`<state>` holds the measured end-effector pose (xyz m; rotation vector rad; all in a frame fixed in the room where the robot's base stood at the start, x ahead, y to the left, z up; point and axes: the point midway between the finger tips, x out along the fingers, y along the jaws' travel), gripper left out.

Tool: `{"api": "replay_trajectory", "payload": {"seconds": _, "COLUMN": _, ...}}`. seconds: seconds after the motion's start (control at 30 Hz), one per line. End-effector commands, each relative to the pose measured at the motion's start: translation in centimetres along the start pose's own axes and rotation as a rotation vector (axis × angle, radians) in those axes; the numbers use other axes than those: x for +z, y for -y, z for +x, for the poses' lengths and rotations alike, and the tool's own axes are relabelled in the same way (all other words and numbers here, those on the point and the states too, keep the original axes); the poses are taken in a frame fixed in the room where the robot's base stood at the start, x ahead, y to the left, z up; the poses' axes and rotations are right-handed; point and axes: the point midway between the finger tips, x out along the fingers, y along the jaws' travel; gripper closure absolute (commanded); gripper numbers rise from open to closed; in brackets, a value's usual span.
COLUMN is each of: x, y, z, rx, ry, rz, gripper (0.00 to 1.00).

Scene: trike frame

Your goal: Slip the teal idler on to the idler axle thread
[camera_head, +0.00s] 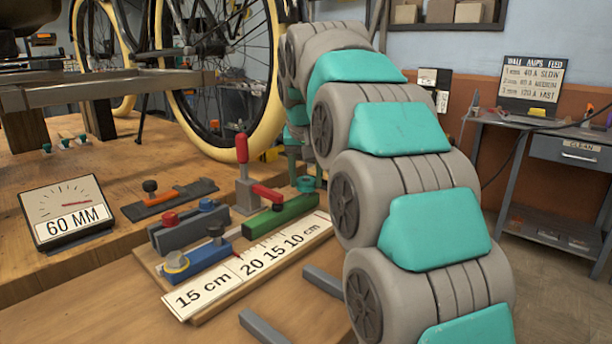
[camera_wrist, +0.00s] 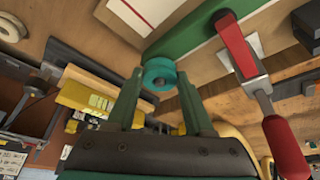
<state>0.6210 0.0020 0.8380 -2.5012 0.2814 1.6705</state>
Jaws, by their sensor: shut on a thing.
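The teal idler (camera_wrist: 159,75) is a small ring between the fingertips of my gripper (camera_wrist: 158,82) in the wrist view. Both green fingers touch its sides and are shut on it. In the head view a small teal round piece (camera_head: 306,184), which looks like the same idler, shows beside the far end of the green block (camera_head: 280,216). My gripper (camera_head: 291,158) is partly hidden behind my arm there. I cannot make out the idler axle thread.
A red-handled toggle clamp (camera_head: 246,180) stands close to the gripper, left of it in the head view. A ruler board (camera_head: 250,262), a blue block (camera_head: 195,262) and a 60 MM gauge (camera_head: 66,212) are nearby. A yellow-tyred wheel (camera_head: 222,80) rises behind.

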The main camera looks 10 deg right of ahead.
Motion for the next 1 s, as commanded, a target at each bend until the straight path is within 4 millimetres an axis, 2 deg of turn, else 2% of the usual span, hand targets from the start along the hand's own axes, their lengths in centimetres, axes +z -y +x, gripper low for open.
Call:
{"api": "replay_trajectory", "payload": {"seconds": 0.63, "x": 0.6, "y": 0.0, "z": 1.4, "rx": 0.0, "ry": 0.001, "rz": 0.0, "gripper": 1.0}}
{"api": "replay_trajectory", "payload": {"seconds": 0.67, "x": 0.6, "y": 0.0, "z": 1.4, "rx": 0.0, "ry": 0.001, "rz": 0.0, "gripper": 0.45}}
{"api": "replay_trajectory", "payload": {"seconds": 0.93, "x": 0.6, "y": 0.0, "z": 1.4, "rx": 0.0, "ry": 0.001, "rz": 0.0, "gripper": 0.15}}
{"api": "replay_trajectory", "payload": {"seconds": 1.0, "x": 0.6, "y": 0.0, "z": 1.4, "rx": 0.0, "ry": 0.001, "rz": 0.0, "gripper": 0.12}}
